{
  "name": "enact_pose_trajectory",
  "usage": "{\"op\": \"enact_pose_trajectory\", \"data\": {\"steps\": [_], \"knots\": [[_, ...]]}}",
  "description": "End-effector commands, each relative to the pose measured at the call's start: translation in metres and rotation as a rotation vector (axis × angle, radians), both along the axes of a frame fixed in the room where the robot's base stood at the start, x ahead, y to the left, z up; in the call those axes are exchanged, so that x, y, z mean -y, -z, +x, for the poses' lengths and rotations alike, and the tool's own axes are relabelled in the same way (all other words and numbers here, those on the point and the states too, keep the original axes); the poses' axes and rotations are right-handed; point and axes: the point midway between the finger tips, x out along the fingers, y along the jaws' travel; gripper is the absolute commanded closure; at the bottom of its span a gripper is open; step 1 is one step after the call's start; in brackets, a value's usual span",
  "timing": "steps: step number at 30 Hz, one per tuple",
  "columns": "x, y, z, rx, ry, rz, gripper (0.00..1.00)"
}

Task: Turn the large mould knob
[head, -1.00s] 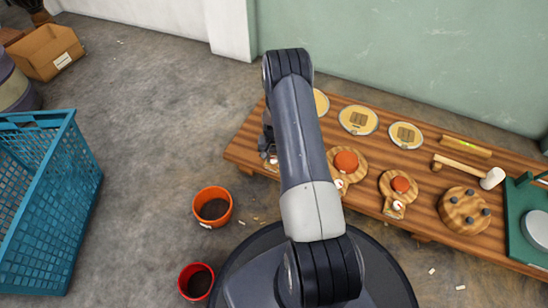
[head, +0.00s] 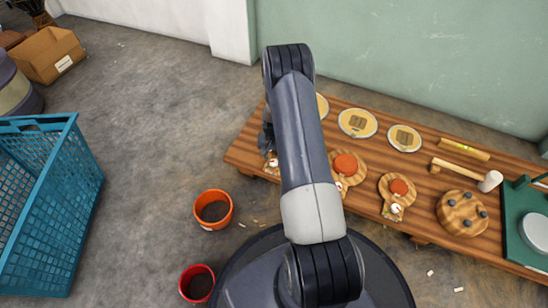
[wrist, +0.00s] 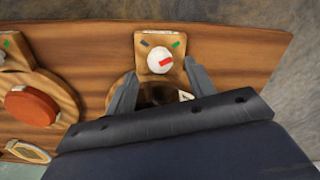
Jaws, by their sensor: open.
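A round white knob (wrist: 158,62) with a red mark sits on the wooden tab (wrist: 168,40) of a mould in the wrist view. A dark blue mark and a green mark lie on the tab beyond the knob. The mould's round wooden body is mostly hidden under my gripper. My gripper (wrist: 160,74) is open, its fingers on either side of the near part of the knob, not clamped on it. In the head view the knob (head: 272,163) shows at the bench's left end, and my arm hides most of that mould.
The wooden bench (head: 243,152) also holds a mould with an orange disc (head: 345,164), a smaller one (head: 399,187), round plates (head: 357,122) and a mallet (head: 490,181). Orange (head: 213,209) and red (head: 197,283) buckets and a blue basket (head: 50,215) stand on the floor.

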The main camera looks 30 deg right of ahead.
Motion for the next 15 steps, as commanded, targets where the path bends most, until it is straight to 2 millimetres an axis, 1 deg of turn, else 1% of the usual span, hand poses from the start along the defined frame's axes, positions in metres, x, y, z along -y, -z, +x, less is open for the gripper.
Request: {"op": "enact_pose_trajectory", "data": {"steps": [1, 6, 10, 15], "knots": [[0.0, -0.018, 0.001, 0.002, 0.0, -0.001, 0.48], [0.0, -0.05, 0.0, 0.002, 0.0, -0.001, 0.48], [0.0, -0.066, 0.0, 0.001, 0.0, -0.001, 0.48], [0.0, -0.073, 0.0, 0.0, 0.0, 0.0, 0.48]]}}
